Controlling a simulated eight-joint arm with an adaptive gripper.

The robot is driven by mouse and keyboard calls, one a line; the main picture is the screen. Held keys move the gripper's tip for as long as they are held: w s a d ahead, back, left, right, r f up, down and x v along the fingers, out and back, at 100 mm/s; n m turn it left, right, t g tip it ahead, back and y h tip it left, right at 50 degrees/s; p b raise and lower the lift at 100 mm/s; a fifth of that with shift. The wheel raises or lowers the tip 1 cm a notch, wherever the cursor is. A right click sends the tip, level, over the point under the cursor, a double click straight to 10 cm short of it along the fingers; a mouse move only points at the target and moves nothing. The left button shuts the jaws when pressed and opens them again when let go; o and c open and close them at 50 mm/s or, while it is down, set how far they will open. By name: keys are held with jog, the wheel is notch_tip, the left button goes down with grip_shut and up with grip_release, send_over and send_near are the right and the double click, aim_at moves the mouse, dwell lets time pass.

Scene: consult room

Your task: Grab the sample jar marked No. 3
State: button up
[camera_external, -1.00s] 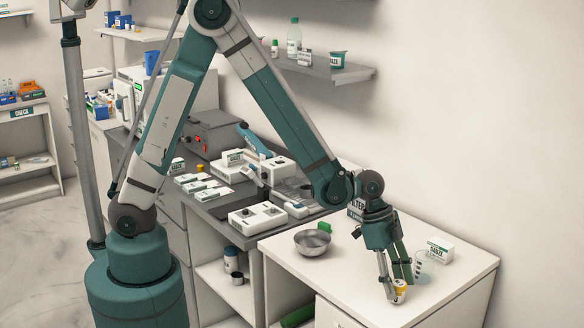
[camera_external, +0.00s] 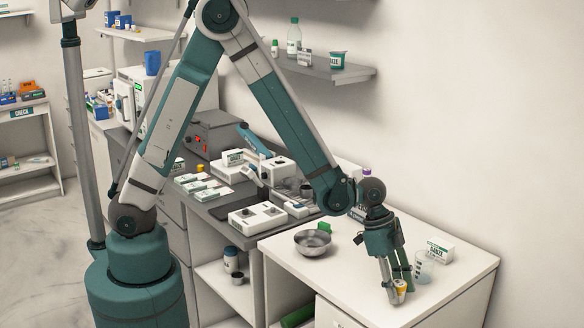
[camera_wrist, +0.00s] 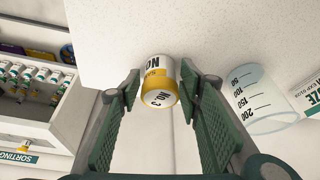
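The sample jar marked No. 3 (camera_wrist: 160,82) is small and white with a yellow band, and its mark reads upside down in the wrist view. It stands on the white counter (camera_external: 450,290) near the front edge and also shows in the external view (camera_external: 401,287). My gripper (camera_wrist: 160,84) points down with its two green fingers around the jar, one on each side. Narrow gaps seem to show between the fingertips and the jar, so the fingers look open. In the external view, my gripper (camera_external: 399,289) partly hides the jar.
A clear graduated beaker (camera_external: 424,268) stands close to the right of my fingers, with a gauze box (camera_external: 438,251) behind it. A metal bowl (camera_external: 313,242) and a green item (camera_external: 324,227) are to the left. The counter's front right is clear.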

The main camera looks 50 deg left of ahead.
aim_at(399, 284)
jog(key=c, duration=0.6)
jog(key=shift+r, duration=0.15)
jog(key=shift+r, duration=4.85)
